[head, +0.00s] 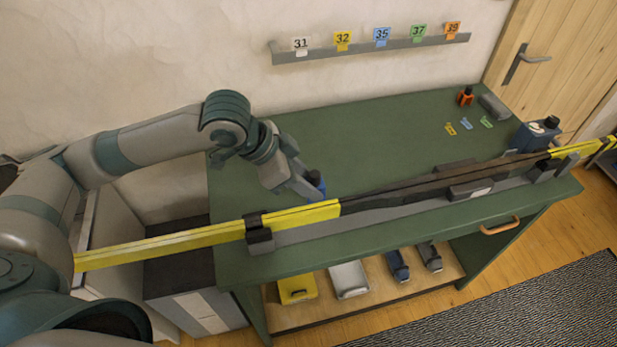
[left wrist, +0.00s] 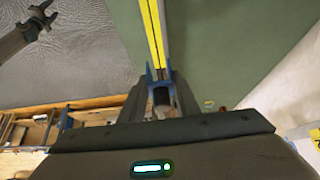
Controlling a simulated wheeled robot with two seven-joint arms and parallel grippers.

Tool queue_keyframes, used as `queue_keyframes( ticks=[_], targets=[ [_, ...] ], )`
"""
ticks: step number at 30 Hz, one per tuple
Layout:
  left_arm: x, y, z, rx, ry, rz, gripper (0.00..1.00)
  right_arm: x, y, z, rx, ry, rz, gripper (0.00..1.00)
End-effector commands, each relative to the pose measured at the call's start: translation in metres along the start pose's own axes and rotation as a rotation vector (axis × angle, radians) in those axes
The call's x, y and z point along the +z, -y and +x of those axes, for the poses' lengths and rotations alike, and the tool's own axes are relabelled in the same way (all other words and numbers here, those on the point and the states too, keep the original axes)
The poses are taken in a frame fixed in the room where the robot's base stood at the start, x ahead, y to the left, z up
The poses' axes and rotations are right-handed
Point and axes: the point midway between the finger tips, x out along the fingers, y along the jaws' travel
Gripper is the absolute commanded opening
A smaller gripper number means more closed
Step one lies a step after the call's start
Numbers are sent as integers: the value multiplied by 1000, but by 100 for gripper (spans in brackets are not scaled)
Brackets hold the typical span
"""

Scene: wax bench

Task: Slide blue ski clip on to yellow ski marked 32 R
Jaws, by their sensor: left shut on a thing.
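The yellow skis (head: 190,238) lie lengthwise along the bench's front edge, with a dark middle section. No 32 R mark is readable on them. My left gripper (head: 313,188) is shut on the blue ski clip (head: 318,183), at the skis near the end of the left yellow stretch. In the left wrist view the blue clip (left wrist: 149,77) shows a prong on each side of the yellow ski strip (left wrist: 152,32). I cannot tell whether it is seated around the ski. My right gripper (left wrist: 43,14) shows small at the top left there, its fingers apart and empty.
A dark clamp (head: 259,238) and another (head: 545,168) hold the skis on the green bench (head: 370,140). Small coloured tags (head: 466,124), an orange tool (head: 465,96) and a blue box (head: 537,132) sit at the right. Numbered cards (head: 342,40) stand on a wall rail. The bench's back middle is clear.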

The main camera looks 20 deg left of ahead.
Motion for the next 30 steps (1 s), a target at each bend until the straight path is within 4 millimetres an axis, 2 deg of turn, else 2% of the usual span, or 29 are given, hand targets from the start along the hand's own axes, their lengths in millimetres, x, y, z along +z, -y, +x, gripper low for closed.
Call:
queue_keyframes(
  ticks=[12,30],
  targets=[
    [17,0,27,1,-1,1,8,5,1,14,0,5,0,50],
    [20,0,32,0,-1,1,8,5,-2,16,2,5,-1,50]
  ],
)
